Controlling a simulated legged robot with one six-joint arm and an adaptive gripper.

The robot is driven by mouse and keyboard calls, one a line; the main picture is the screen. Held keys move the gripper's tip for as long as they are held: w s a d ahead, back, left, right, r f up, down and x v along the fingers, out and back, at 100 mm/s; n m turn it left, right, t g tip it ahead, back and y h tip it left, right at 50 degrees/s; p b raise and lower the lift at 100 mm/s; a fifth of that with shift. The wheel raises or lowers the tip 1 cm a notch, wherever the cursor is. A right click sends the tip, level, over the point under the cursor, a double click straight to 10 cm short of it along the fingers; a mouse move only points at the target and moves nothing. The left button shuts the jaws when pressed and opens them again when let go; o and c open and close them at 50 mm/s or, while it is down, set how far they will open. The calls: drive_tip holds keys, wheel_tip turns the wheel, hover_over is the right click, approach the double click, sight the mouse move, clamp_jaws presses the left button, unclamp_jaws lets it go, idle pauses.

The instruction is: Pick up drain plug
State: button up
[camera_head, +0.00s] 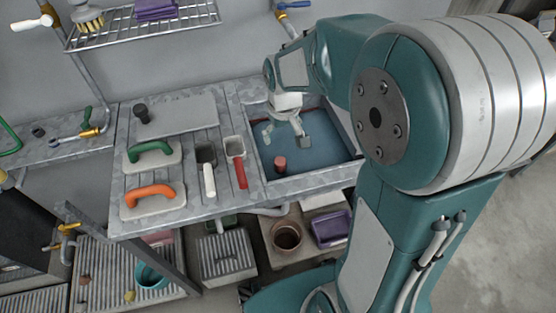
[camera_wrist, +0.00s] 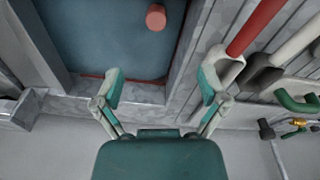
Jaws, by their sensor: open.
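A short reddish cylinder (camera_head: 280,163), which looks like the drain plug, is upright in the blue-floored sink (camera_head: 322,163), near its front left. It also shows in the wrist view (camera_wrist: 156,17) at the top edge. My gripper (camera_head: 286,138) is over the sink, toward its back left in the head view. In the wrist view my gripper (camera_wrist: 160,88) has its two fingers spread wide with nothing between them. The fingers are apart from the plug.
A wire shelf (camera_head: 190,24) hangs above. The sink rim stands close around my gripper.

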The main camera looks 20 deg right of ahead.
drive_tip(key=g, duration=0.1)
hover_over(280, 161)
drive_tip(key=shift+n, duration=0.3)
drive_tip(key=f, duration=0.7)
drive_tip(key=shift+w+d+f, duration=0.2)
drive_tip(key=shift+d+f, duration=0.1)
drive_tip(key=shift+f, duration=0.05)
drive_tip(key=f, duration=0.4)
drive_tip(key=shift+a+f, duration=0.25)
drive_tip(key=shift+f, duration=0.15)
drive_tip(key=shift+a+f, duration=0.15)
drive_tip(key=shift+f, duration=0.1)
drive_tip(key=f, duration=0.5)
drive_tip(key=shift+s+d, duration=0.15)
drive_tip(key=shift+d, duration=0.1)
drive_tip(key=shift+a, duration=0.15)
drive_tip(key=c, duration=1.3)
